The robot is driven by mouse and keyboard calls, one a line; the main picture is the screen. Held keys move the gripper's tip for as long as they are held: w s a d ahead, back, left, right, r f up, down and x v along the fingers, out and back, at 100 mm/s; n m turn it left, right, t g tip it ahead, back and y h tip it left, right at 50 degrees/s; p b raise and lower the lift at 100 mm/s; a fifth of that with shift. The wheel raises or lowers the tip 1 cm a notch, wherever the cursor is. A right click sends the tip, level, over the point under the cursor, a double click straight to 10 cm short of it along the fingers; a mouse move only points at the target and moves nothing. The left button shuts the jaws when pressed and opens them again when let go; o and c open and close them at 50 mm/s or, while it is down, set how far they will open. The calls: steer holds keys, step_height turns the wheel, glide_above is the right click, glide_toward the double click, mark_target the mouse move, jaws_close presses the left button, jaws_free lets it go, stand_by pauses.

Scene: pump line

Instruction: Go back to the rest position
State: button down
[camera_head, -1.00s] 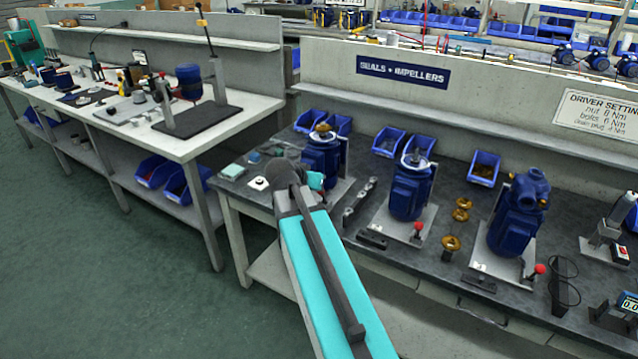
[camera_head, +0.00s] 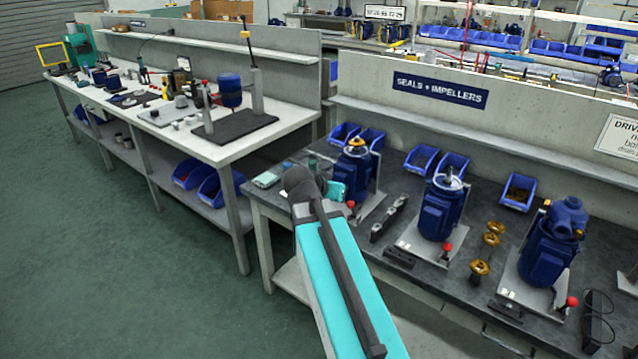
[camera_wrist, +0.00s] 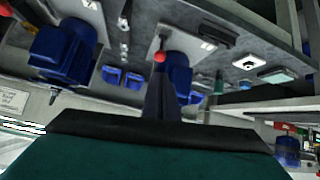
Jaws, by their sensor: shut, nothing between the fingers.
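My arm reaches up from the bottom of the head view, over the front edge of the seals and impellers bench (camera_head: 262,202). Its dark and teal links hide my gripper there. In the wrist view, where the scene looks upside down, my gripper (camera_wrist: 162,94) shows as narrow dark fingers pressed together, with nothing between them. A blue pump (camera_head: 354,166) stands on the bench just beyond the arm's end. Behind the fingers in the wrist view is a blue pump with a red knob (camera_wrist: 160,56). I cannot tell whether anything touches.
More blue pumps (camera_head: 440,207) and (camera_head: 551,243) stand on plates to the right, with brass impellers (camera_head: 480,268) between them. Blue bins (camera_head: 421,158) line the bench's back. A second bench (camera_head: 215,152) stands at the left. The green floor (camera_head: 110,260) at the left is clear.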

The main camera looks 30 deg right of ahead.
steer(key=s+a+f+n+g+y, duration=0.15)
steer(key=s+a+f, duration=0.25)
steer(key=f, duration=0.7)
steer(key=s+a+f+n+g+y, duration=0.1)
steer(key=s+a+f+g, duration=0.2)
steer(key=f, duration=0.9)
steer(key=s+a+f+n+y, duration=0.1)
steer(key=s+a+f, duration=0.4)
steer(key=f, duration=0.6)
steer(key=s+a+f+n+g+y, duration=0.1)
steer(key=s+a+f+n+g, duration=0.1)
steer(key=s+a+f, duration=0.2)
steer(key=s+a+f+n+g+y, duration=0.2)
steer(key=s+a+f, duration=0.2)
steer(key=s, duration=0.9)
steer(key=s+a+f+n+g+y, duration=0.2)
steer(key=s+a+f, duration=0.3)
steer(key=s+f, duration=0.4)
steer(key=shift+f+n, duration=0.3)
steer(key=shift+n, duration=0.05)
